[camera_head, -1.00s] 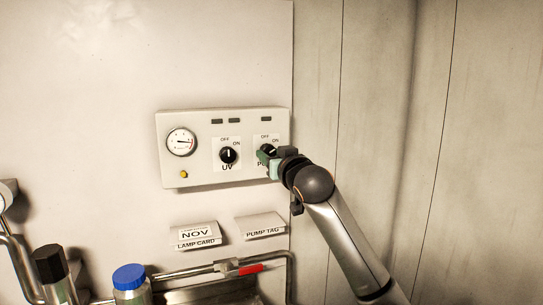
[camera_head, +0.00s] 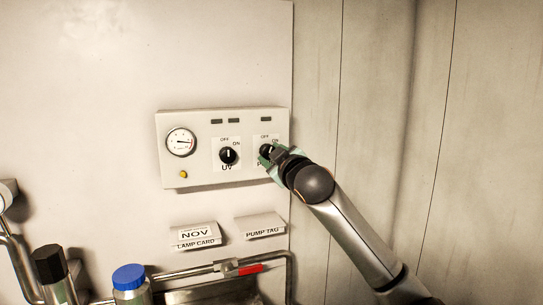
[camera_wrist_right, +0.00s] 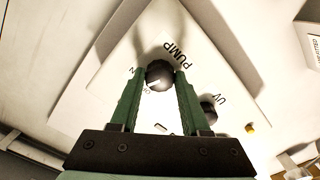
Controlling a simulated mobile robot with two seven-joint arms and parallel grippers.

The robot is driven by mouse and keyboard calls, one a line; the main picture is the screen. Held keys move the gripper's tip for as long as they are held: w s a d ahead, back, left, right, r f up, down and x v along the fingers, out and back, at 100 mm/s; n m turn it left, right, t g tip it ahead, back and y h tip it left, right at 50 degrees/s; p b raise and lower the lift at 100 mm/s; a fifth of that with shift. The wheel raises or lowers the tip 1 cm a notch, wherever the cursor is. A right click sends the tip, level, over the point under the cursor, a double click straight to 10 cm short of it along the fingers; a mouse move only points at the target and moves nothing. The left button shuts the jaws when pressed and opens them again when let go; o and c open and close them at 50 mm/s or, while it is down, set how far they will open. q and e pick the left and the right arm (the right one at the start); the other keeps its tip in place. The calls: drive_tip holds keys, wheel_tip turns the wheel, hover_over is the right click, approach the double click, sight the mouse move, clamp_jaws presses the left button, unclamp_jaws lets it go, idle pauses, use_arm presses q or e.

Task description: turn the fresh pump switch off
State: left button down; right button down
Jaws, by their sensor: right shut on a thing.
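The pump switch is a round black knob (camera_head: 265,149) at the right end of the white control panel (camera_head: 200,177). My right gripper (camera_head: 267,153) is shut on this knob and partly hides it and its label in the head view. In the right wrist view, the knob (camera_wrist_right: 159,75) sits between the tips of my two green fingers (camera_wrist_right: 161,79), below the PUMP label. A white mark on the knob's lower left edge faces the small lettering there. The exact setting is hard to read. My left gripper is not in view.
The LAMP CARD holder (camera_head: 196,236) and PUMP TAG holder (camera_head: 261,226) are below. A red-handled valve (camera_head: 249,269) and bottles stand lower down. The wall at right is clear.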

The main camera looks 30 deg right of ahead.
drive_tip(key=n, duration=0.4)
idle(0.5)
drive_tip(key=shift+c, duration=1.9)
unclamp_jaws()
drive_tip(key=shift+s, duration=0.1)
drive_tip(key=b+v, duration=0.3)
drive_tip(key=v, duration=0.9)
drive_tip(key=shift+s, duration=0.25)
